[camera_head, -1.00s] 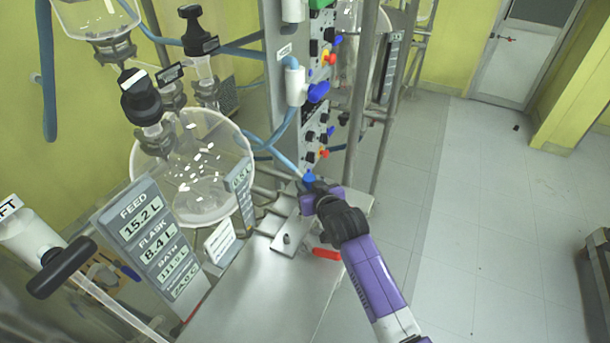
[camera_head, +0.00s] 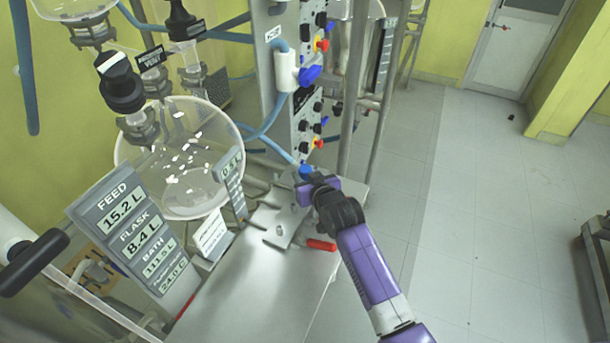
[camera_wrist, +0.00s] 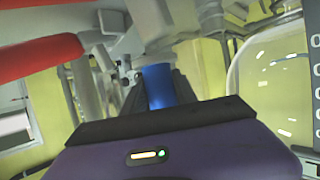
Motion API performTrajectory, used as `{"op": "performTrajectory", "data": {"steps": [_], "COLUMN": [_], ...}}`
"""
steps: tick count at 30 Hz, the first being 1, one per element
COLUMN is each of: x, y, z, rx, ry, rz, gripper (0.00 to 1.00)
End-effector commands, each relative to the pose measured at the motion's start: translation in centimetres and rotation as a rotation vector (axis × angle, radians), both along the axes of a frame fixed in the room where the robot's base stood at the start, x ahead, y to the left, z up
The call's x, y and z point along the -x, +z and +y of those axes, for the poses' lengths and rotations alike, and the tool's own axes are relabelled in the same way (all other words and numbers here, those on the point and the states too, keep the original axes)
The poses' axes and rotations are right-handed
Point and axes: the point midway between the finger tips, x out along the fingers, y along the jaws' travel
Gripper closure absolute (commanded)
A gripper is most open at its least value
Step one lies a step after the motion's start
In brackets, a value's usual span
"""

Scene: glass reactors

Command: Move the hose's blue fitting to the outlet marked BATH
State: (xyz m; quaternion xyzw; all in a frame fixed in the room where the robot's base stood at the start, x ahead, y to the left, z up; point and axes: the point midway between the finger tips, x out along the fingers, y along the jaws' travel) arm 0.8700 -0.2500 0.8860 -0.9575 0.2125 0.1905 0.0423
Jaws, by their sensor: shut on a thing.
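The hose's blue fitting (camera_head: 306,171) is in the jaws of my gripper (camera_head: 314,180), above the steel bench near the panel. The wrist view also shows the blue fitting (camera_wrist: 158,86) upright between the two dark fingers of my gripper (camera_wrist: 160,92). The light-blue hose (camera_head: 272,145) runs from the fitting up and left toward the panel column. An outlet marked BATH cannot be made out. A small label (camera_head: 272,33) on the column is too small to read with certainty.
A steel bench (camera_head: 255,290) with a red-handled part (camera_head: 320,245) lies below my gripper. A glass flask (camera_head: 185,165) and a grey display board (camera_head: 135,235) stand to the left. The control panel (camera_head: 308,100) has several knobs. Open floor (camera_head: 480,220) lies to the right.

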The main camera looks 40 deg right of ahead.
Motion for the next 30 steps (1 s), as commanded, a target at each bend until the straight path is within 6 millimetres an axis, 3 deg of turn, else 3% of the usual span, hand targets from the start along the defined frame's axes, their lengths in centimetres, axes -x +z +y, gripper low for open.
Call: {"op": "performTrajectory", "data": {"steps": [15,30], "x": [0.0,0.0], "y": [-2.2,-2.3], "z": [0.0,0.0], "rx": [0.001,0.001], "ry": [0.0,0.0], "rz": [-0.003,-0.002], "gripper": [1.0,1.0]}}
